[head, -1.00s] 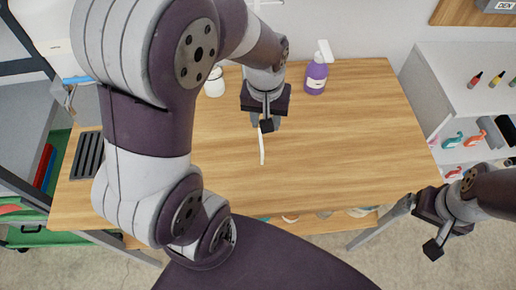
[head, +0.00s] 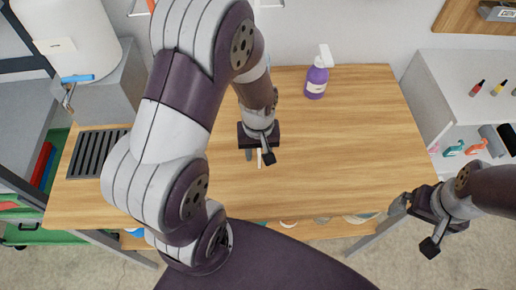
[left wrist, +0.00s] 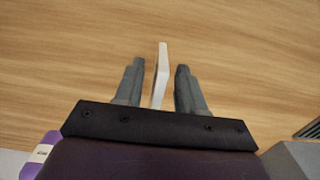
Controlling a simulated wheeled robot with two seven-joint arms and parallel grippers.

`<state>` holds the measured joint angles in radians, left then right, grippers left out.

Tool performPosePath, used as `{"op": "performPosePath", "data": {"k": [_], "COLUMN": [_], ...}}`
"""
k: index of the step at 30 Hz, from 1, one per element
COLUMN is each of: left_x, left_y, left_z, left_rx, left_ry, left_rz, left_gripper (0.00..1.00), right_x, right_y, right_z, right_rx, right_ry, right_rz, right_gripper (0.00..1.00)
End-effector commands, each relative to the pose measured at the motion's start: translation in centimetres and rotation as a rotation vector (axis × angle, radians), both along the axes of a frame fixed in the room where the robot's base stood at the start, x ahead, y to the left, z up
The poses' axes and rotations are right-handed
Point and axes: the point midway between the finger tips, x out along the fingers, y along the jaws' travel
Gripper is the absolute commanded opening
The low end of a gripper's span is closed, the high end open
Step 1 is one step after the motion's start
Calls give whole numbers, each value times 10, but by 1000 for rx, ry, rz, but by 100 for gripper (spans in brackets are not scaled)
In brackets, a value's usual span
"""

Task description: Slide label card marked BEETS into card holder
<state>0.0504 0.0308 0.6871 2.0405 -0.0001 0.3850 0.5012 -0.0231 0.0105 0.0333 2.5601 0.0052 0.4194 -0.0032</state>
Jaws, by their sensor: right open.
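A thin white card (head: 259,160) is on the wooden table, seen nearly edge-on; no lettering on it can be read. My left gripper (head: 258,157) is over it with its fingers apart. In the left wrist view the card (left wrist: 161,75) stands out between the two fingers (left wrist: 158,85), with a visible gap on each side. I cannot tell whether the card lies flat or stands on edge. My right gripper (head: 418,225) is open and empty beyond the table's right front corner. I cannot make out a card holder.
A purple spray bottle (head: 316,80) stands at the table's back. A dark slatted rack (head: 97,153) lies at the left end. A white container (head: 70,38) sits on a grey box (head: 108,85) at back left. White shelving (head: 460,100) stands right. The table's right half is clear.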

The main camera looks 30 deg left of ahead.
Motion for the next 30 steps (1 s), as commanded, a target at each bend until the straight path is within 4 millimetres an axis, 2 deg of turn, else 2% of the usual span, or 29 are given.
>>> {"op": "performPosePath", "data": {"k": [5,6,8,9,10,22,26,30], "left_x": [0,0,1,1,1,1,2,1], "left_y": [0,0,0,0,0,0,0,-4], "left_z": [-1,-1,-1,-1,-1,4,19,44], "left_rx": [0,0,0,0,0,0,0,0], "left_ry": [-2,-2,-2,-2,-2,-4,-6,-6], "left_rz": [0,0,0,0,0,-1,-1,-4], "left_gripper": [39,36,17,4,0,0,0,0], "right_x": [0,0,0,0,0,0,0,0], "right_y": [0,0,0,0,0,0,0,0], "right_z": [0,0,0,0,0,0,1,2], "right_rx": [0,0,0,0,0,0,0,0], "right_ry": [0,0,0,0,0,0,0,0], "right_rz": [0,0,0,0,0,0,0,0], "right_gripper": [100,100,100,100,100,100,100,100]}}
